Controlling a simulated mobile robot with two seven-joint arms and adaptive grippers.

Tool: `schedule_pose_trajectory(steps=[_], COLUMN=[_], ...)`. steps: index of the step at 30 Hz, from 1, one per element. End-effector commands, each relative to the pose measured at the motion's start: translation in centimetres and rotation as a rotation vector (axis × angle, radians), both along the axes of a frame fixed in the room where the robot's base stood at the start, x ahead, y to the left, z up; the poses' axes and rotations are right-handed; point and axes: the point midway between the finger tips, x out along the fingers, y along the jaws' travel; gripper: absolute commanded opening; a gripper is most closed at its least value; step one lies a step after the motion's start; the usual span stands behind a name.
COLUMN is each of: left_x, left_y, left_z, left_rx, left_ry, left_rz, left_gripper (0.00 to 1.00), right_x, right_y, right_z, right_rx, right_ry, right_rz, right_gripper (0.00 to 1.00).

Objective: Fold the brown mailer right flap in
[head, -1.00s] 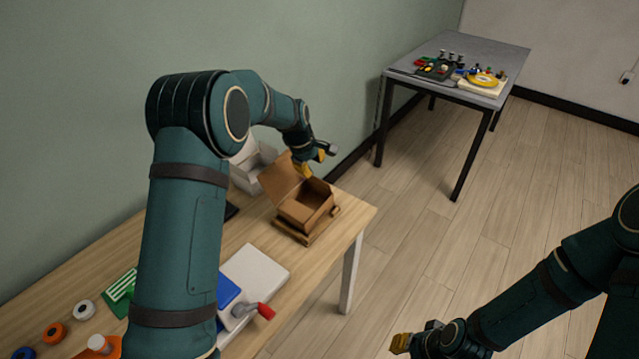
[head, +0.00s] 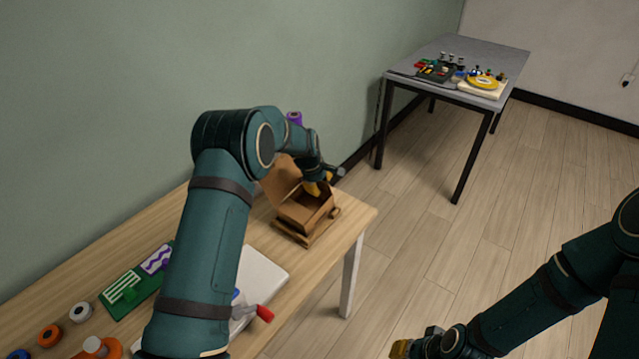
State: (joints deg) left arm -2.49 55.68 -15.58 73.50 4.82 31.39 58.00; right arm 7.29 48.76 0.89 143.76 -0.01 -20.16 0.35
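The brown mailer (head: 298,216) is a small cardboard box near the right end of the wooden table. Its large back flap (head: 281,178) stands up and leans back. My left gripper (head: 316,188), with yellow fingertips, is at the mailer's far right rim, over the opening. It hides part of that side, so the right flap cannot be made out clearly. Whether the fingertips touch cardboard is unclear. My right gripper (head: 402,348) is low at the bottom edge, over the floor and away from the mailer.
The mailer rests on a wooden base (head: 304,240). A white board (head: 265,275) and a red-handled tool (head: 264,313) lie nearer on the wooden table (head: 120,255). A green card (head: 125,293) and tape rolls (head: 79,313) are at left. A grey table (head: 455,55) stands farther back.

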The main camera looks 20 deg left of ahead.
Motion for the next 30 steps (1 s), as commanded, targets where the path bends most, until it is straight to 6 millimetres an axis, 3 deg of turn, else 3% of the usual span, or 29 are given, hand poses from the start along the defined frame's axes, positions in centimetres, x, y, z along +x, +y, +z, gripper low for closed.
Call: schedule_pose_trajectory(steps=[1, 2, 3, 22, 30], left_x=[0.0, 0.0, 0.0, -0.1, -0.4], left_y=[0.0, 0.0, 0.0, 0.0, 0.2], left_z=[0.0, 0.0, 0.0, -0.1, -0.5], left_rx=[0.000, 0.000, 0.000, -0.011, -0.040], left_ry=[0.000, 0.000, 0.000, -0.026, -0.100], left_rz=[0.000, 0.000, 0.000, 0.000, 0.002], left_gripper=[0.13, 0.02, 0.00, 0.00, 0.00], right_x=[0.0, 0.0, 0.0, -0.2, -0.1], right_y=[0.0, 0.0, 0.0, 0.0, 0.0], right_z=[0.0, 0.0, 0.0, -0.7, -2.7], right_rx=[0.000, 0.000, 0.000, 0.000, 0.001], right_ry=[0.000, 0.000, 0.000, 0.004, 0.002], right_rz=[0.000, 0.000, 0.000, 0.003, 0.004], right_gripper=[0.30, 0.30, 0.30, 0.30, 0.30])
